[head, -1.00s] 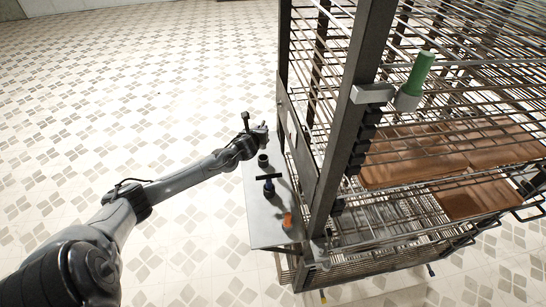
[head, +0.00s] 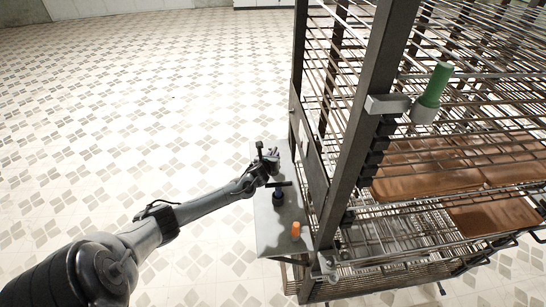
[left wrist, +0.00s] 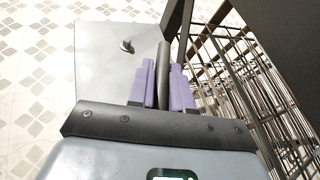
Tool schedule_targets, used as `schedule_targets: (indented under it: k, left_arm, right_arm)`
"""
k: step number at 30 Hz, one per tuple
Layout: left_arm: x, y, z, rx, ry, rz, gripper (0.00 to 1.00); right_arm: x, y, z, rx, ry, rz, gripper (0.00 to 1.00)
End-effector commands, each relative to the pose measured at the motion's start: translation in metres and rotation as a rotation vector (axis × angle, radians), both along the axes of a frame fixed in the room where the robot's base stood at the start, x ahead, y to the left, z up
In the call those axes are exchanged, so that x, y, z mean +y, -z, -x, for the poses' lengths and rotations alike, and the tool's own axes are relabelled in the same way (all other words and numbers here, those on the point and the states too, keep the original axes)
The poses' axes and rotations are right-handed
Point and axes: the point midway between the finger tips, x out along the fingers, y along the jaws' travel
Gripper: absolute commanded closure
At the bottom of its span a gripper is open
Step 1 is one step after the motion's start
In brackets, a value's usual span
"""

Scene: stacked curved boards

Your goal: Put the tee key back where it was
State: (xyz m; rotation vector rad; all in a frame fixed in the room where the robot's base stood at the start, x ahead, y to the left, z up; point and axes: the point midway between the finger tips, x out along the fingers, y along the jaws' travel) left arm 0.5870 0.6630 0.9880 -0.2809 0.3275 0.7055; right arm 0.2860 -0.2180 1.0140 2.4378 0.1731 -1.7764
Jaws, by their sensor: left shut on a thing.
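My left gripper (head: 271,160) is over the small grey shelf beside the rack. In the left wrist view its purple fingers (left wrist: 162,85) are shut on a dark, long, narrow thing (left wrist: 164,58). I cannot tell its full shape, as the fingers cover part of it. A dark T-shaped piece (head: 279,194), which looks like a tee key, stands upright on the shelf just in front of the gripper in the head view. The shelf (head: 268,232) also shows in the left wrist view (left wrist: 100,62). My right gripper is in neither view.
An orange piece (head: 296,230) stands near the shelf's front edge. A small dark piece (left wrist: 127,46) is on the shelf in the wrist view. Open floor lies left.

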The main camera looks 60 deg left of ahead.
Motion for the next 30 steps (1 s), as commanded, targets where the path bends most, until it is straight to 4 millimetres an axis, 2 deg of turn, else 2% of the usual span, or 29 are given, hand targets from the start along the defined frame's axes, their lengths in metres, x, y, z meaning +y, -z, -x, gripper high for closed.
schedule_targets:
  k: [9, 10, 14, 25, 30]
  left_arm:
    - [0.0004, 0.0026, -0.0002, -0.001, 0.000, -0.001, 1.00]
    - [0.0004, 0.0016, -0.0001, -0.001, 0.000, -0.001, 0.76]
    - [0.0003, 0.0015, -0.0001, -0.001, -0.001, 0.000, 0.56]
    - [0.0003, -0.0027, -0.0001, -0.001, -0.001, 0.000, 0.55]
    - [-0.0062, -0.0067, 0.0095, 0.000, 0.000, -0.003, 0.55]
  right_arm:
    - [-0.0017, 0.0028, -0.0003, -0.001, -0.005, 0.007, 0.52]
    - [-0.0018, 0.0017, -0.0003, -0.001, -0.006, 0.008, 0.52]
    - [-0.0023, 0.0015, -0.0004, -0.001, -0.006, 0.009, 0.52]
    - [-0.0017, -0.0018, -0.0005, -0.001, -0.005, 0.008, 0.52]
    - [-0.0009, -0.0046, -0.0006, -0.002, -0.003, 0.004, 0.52]
